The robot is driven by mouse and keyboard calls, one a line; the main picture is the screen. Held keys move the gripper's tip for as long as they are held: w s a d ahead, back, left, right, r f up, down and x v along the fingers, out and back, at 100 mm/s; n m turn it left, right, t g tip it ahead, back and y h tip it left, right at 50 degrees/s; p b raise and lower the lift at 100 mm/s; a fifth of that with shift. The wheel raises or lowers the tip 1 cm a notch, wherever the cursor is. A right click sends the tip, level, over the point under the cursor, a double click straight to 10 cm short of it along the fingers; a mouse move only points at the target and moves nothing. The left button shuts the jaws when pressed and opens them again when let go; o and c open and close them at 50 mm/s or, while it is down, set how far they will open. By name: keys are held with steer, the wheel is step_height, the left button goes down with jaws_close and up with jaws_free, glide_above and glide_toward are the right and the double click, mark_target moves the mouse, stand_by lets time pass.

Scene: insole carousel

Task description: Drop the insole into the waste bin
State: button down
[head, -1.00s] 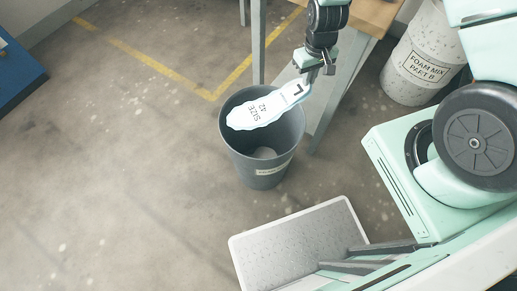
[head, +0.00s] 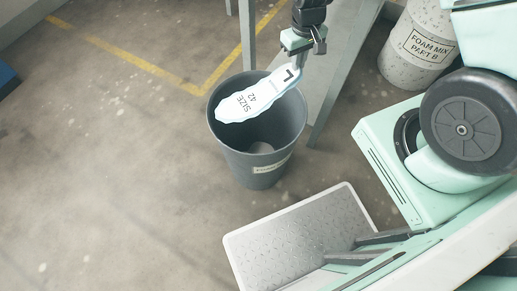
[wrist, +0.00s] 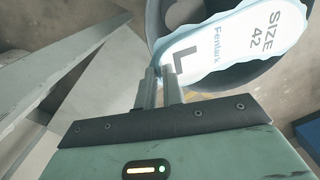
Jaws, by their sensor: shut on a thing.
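The insole (head: 256,97) is white with a pale blue edge and is printed "L" and "SIZE 42". My gripper (head: 299,62) is shut on its "L" end. In the wrist view, the fingers (wrist: 160,92) pinch the insole (wrist: 235,45) at that end. The insole extends over the mouth of the dark grey waste bin (head: 258,165), which stands upright on the floor. Its gripped end is near the bin's right rim. A pale round patch shows in the bin's lower part. The bin's rim also shows in the wrist view (wrist: 152,22).
A table leg (head: 247,35) and a grey lower shelf (head: 345,60) stand close behind and right of the bin. A foam mix drum (head: 420,45) is at the upper right. A grey tray-like platform (head: 300,235) lies in front. The floor to the left is clear.

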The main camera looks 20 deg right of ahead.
steer(key=shift+f, duration=0.55)
steer(key=c, duration=1.5)
jaws_free()
steer(key=shift+o, duration=0.2)
step_height(320, 180, up, 18)
steer(key=p, duration=0.3)
steer(key=shift+f, duration=0.25)
